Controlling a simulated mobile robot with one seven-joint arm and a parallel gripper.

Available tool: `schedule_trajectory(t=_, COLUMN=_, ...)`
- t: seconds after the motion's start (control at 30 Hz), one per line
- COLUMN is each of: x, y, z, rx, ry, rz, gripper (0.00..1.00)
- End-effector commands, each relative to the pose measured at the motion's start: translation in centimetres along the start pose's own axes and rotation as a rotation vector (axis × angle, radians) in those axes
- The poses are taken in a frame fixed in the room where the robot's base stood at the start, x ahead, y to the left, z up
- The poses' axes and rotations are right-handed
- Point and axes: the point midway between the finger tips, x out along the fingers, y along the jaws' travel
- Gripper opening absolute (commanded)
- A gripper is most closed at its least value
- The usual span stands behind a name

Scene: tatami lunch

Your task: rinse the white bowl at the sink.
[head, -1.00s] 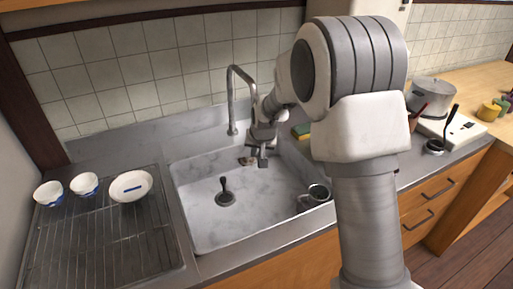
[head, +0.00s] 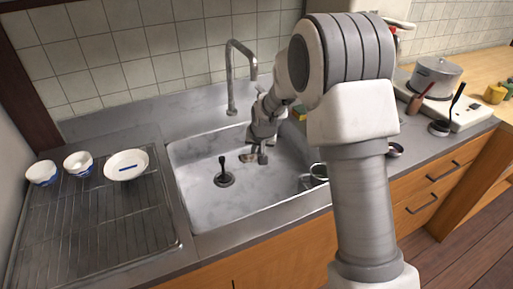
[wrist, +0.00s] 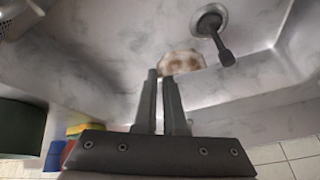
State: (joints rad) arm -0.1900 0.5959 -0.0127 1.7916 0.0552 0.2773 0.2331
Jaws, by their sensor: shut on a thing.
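The white bowl (wrist: 184,62), small and pale with brown stains, is at my fingertips in the wrist view. It shows as a small pale and brown patch beside my gripper (head: 261,157) in the head view. My gripper (wrist: 165,78) is shut on it, its two fingers close together, holding it inside the sink (head: 205,205). Most of the bowl is too small to make out in the head view. The faucet (head: 230,75) stands behind and left of my gripper, and no water stream shows. The dark drain plug (wrist: 210,22) is near the bowl in the wrist view.
A drying rack (head: 100,225) on the left holds several white and blue bowls (head: 126,165). A yellow and green sponge (head: 299,114) lies behind the sink. A pot (head: 436,77) stands right.

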Motion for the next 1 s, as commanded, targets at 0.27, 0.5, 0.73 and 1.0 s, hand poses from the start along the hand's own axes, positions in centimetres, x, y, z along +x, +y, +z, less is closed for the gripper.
schedule_trajectory(t=0.27, x=2.8, y=0.4, z=1.4, rx=0.000, ry=-0.001, rz=0.000, gripper=0.00)
schedule_trajectory(t=0.5, x=4.9, y=0.8, z=2.5, rx=0.000, ry=-0.001, rz=0.000, gripper=0.00)
schedule_trajectory(t=0.73, x=7.0, y=1.1, z=3.5, rx=0.000, ry=-0.001, rz=0.000, gripper=0.00)
schedule_trajectory(t=1.0, x=8.8, y=1.4, z=4.4, rx=0.000, ry=0.000, rz=0.000, gripper=0.00)
